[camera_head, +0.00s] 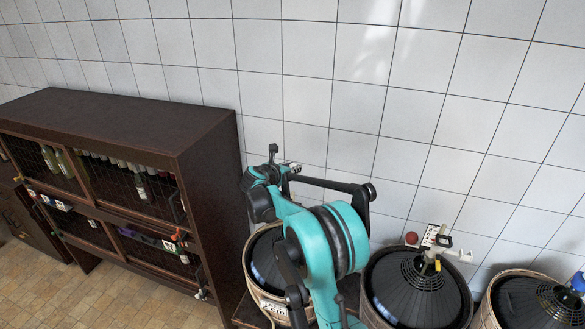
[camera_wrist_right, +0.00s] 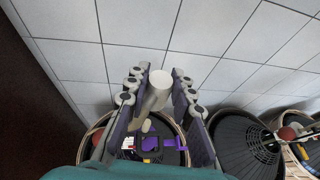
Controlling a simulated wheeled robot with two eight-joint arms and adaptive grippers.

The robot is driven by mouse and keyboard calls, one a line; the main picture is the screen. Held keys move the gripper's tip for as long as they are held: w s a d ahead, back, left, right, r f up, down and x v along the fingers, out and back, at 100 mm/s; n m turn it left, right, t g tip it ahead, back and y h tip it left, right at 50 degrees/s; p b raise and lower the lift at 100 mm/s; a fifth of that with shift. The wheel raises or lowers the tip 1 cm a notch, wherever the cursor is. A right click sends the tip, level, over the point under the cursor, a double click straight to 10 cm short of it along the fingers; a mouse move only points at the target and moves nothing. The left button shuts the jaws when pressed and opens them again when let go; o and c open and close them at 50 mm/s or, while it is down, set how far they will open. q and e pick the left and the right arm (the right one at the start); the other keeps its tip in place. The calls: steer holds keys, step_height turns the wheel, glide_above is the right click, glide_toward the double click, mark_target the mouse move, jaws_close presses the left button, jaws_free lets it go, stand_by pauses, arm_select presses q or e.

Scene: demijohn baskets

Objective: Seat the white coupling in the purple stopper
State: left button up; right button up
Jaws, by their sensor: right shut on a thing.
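My right gripper (camera_head: 281,167) is shut on a white cylindrical piece, the white coupling (camera_wrist_right: 156,92). In the right wrist view the gripper (camera_wrist_right: 160,84) has a finger on either side of it. The coupling stands between the fingers above the left basket (camera_wrist_right: 172,122); a paler stub shows just below it. Purple patches (camera_wrist_right: 150,143) show beneath, between the fingers; I cannot tell for sure which is the purple stopper. No contact between coupling and stopper can be made out. In the head view my arm hides much of this basket (camera_head: 253,262). My left gripper is out of view.
A middle basket with a black ribbed lid (camera_head: 400,285) carries a white fitting (camera_head: 436,258). A red ball (camera_head: 411,238) is behind it. Another lidded basket (camera_head: 535,305) is at right. A dark wooden cabinet (camera_head: 130,120) stands left. A tiled wall (camera_head: 300,60) closes the back.

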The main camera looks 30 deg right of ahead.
steer(key=shift+f+b, duration=2.15)
steer(key=shift+f, duration=0.75)
steer(key=shift+b, duration=0.45)
steer(key=shift+f+b, duration=1.2)
steer(key=shift+f, duration=0.25)
steer(key=shift+s+a+f, duration=0.1)
steer(key=shift+f, duration=0.1)
steer(key=shift+r, duration=0.3)
stand_by(0.8)
steer(key=shift+b, duration=0.4)
stand_by(0.6)
steer(key=shift+f, duration=0.3)
stand_by(0.4)
